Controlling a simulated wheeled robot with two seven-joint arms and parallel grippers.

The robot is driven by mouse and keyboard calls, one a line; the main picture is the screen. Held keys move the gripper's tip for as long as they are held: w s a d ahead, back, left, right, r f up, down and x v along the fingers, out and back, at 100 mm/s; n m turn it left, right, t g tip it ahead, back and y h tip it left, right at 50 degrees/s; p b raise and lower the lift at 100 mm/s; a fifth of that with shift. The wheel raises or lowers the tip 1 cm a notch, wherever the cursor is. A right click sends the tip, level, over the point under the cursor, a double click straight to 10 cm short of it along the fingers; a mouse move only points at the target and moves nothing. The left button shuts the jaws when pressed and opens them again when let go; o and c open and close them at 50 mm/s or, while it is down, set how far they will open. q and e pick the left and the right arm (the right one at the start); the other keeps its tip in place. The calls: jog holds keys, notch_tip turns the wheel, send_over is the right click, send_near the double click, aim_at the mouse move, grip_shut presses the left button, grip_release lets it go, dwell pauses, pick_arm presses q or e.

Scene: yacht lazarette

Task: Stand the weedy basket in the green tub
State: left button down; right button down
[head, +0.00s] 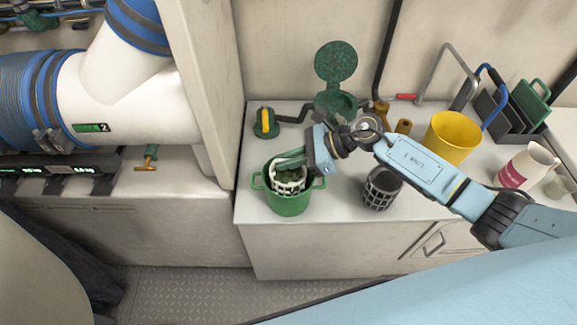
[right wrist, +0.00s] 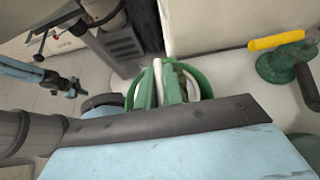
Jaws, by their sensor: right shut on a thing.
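The green tub (head: 289,206) stands on the white counter near its left end, with a handle on each side. The white lattice basket (head: 290,188) with green weed (head: 288,177) in it sits within the tub's mouth, roughly upright. Its lower part is hidden by the tub wall, so I cannot tell if it touches the bottom. My right gripper (head: 291,160) is shut on the basket's upper part, above the tub. In the right wrist view the green fingers (right wrist: 158,88) close around a pale strip over the green tub (right wrist: 207,84).
A dark lattice basket (head: 382,187) stands right of the tub, under my right arm. A yellow bucket (head: 452,137), a white-and-magenta jug (head: 527,167) and a rack of boards (head: 512,108) are farther right.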

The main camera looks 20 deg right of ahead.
pick_arm(q)
jog(key=shift+f, duration=0.2)
pick_arm(e)
jog(key=shift+f, duration=1.2)
pick_arm(q)
jog(key=shift+f+b, duration=0.2)
jog(key=shift+b, duration=0.1)
pick_arm(e)
jog(key=shift+f, duration=0.15)
jog(key=c, duration=1.7)
grip_release()
pick_arm(q)
jog(key=shift+a, duration=0.55)
pick_arm(e)
jog(key=shift+o, duration=0.8)
jog(key=shift+r, duration=0.2)
pick_arm(q)
jog(key=shift+d, duration=0.15)
pick_arm(e)
jog(key=v, duration=1.2)
